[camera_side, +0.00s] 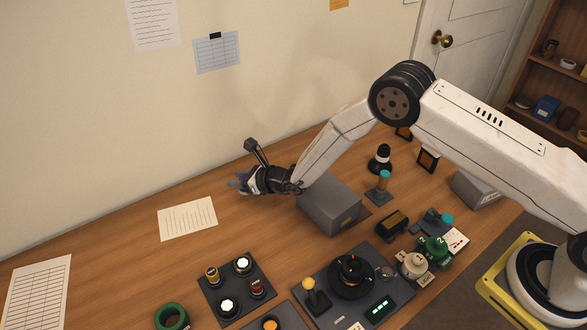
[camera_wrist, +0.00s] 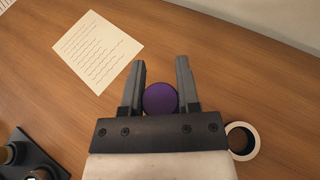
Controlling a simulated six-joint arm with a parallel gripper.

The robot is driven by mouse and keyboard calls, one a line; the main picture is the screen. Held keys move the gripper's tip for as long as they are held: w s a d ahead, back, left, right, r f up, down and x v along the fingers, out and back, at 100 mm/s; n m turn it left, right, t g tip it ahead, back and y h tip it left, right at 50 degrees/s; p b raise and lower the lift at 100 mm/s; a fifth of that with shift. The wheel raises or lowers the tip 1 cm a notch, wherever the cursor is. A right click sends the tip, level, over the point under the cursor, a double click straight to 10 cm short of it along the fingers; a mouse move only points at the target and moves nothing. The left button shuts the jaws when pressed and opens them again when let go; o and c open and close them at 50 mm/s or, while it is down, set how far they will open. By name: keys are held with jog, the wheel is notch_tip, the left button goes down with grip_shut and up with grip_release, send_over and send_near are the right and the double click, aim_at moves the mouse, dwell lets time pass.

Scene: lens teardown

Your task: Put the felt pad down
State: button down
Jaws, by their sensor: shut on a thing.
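The felt pad appears to be the purple disc (camera_wrist: 160,98) in the wrist view, between the fingers of my gripper (camera_wrist: 161,80). The fingers are shut on its sides, close to the palm. In the side view my gripper (camera_side: 236,184) is over the wooden table, beside a grey box and behind a sheet of paper. The pad cannot be made out clearly there. The gap between the pad and the tabletop is hard to judge.
A paper sheet (camera_side: 187,218) lies in front of my gripper. A grey box (camera_side: 331,203) stands to its right. A dark panel with several knobs (camera_side: 237,287) is nearer the camera. A pale ring (camera_wrist: 241,140) lies right of my gripper in the wrist view. Bare wood surrounds the fingertips.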

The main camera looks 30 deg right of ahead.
aim_at(240, 197)
jog(key=shift+w+a+f, duration=0.1)
jog(key=shift+w+f, duration=0.15)
jog(key=shift+f, duration=0.1)
jog(key=shift+w+f, duration=0.15)
jog(key=shift+f, duration=1.55)
jog(key=shift+f, duration=0.15)
jog(key=shift+c, duration=1.6)
grip_release()
